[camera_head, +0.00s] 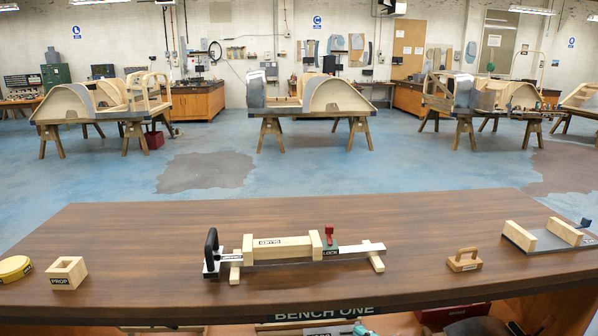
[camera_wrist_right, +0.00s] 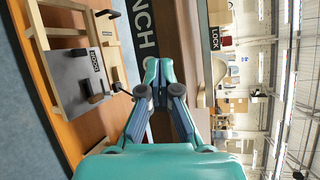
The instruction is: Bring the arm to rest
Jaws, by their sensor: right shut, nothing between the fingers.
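My right gripper (camera_wrist_right: 157,74) fills the middle of the right wrist view, its teal fingers together with nothing between them. In the head view only a small teal part of it (camera_head: 362,329) shows at the bottom edge, low in front of the bench's front edge. It is apart from everything on the bench top. The rest of the right arm is hidden below the frame. My left gripper shows in neither view.
Wooden bodyframes (camera_head: 335,96) stand behind, across open floor.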

